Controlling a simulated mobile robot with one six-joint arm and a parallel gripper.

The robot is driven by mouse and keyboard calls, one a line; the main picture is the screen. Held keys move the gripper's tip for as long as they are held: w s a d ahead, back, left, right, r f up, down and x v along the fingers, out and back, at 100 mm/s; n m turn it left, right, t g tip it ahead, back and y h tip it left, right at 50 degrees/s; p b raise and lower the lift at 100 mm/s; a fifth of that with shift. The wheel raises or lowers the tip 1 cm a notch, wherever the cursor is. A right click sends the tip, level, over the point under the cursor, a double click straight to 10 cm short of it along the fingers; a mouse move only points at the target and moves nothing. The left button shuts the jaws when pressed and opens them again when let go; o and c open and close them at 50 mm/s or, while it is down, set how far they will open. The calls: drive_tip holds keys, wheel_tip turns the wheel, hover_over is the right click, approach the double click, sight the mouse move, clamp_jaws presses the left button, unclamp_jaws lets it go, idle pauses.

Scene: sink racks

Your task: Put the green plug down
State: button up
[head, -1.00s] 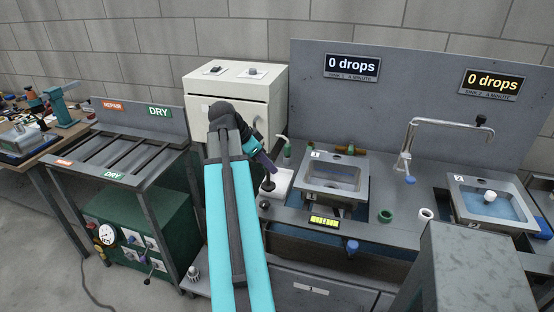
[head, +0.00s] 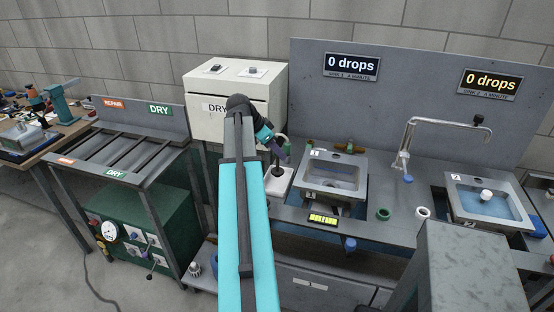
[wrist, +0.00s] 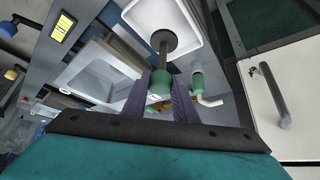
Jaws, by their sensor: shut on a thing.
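My gripper (head: 282,153) is shut on the green plug, left of sink 1. In the wrist view, the plug's green grip (wrist: 159,83) sits between my two purple fingers (wrist: 184,100). A dark stem runs from the grip to a dark round disc (wrist: 164,41). In the head view, the plug's stem and disc (head: 278,170) show below my fingers. Its green grip is hidden there. The disc appears over a white tray (head: 272,193), also in the wrist view (wrist: 140,14). I cannot tell whether it touches the tray.
Sink 1 (head: 333,184) is right of the tray, and sink 2 (head: 489,205) lies farther right with a tall tap (head: 408,140). A white cabinet (head: 215,125) stands behind my arm. A green ring (head: 383,214) and a white ring (head: 422,212) lie on the counter.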

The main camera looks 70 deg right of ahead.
sight(277, 170)
drive_tip(key=shift+f+p, duration=0.8)
drive_tip(key=shift+f, duration=0.9)
drive_tip(key=shift+f, duration=0.15)
drive_tip(key=o, duration=1)
drive_tip(key=shift+o, duration=0.2)
drive_tip(key=shift+r, duration=0.2)
drive_tip(key=b+v, duration=0.3)
drive_tip(key=v, duration=0.9)
drive_tip(key=shift+f, duration=0.1)
